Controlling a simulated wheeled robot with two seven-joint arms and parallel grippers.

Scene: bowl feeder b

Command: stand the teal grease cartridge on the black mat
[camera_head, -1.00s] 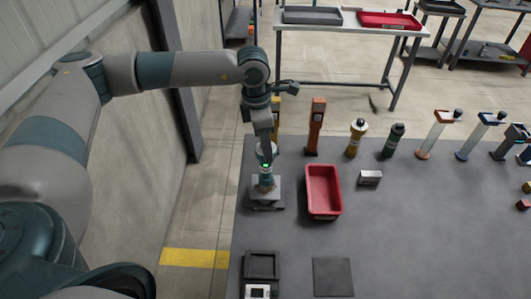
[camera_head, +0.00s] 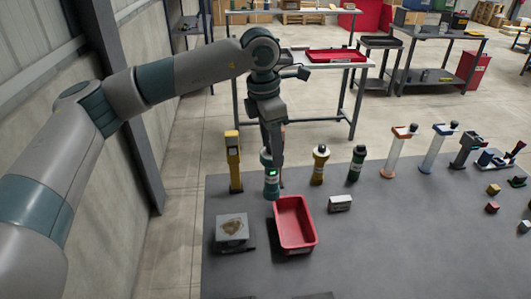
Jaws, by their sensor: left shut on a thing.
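The teal grease cartridge (camera_head: 271,191), with a pale label band, is upright in my left gripper (camera_head: 272,173). The gripper is shut on it from above. It appears just behind the left end of the red bin; whether its base clears the table is hard to tell. The black mat (camera_head: 314,296) shows only as a thin strip at the bottom edge, nearer than the red bin; the rest is cut off. My right gripper is not in view.
The red bin (camera_head: 296,226) stands right of a grey block (camera_head: 232,226) with a brownish top. A yellow device (camera_head: 234,165), yellow bottle (camera_head: 319,168), dark green bottle (camera_head: 356,166) and small silver box (camera_head: 340,203) stand nearby. The table's front middle is clear.

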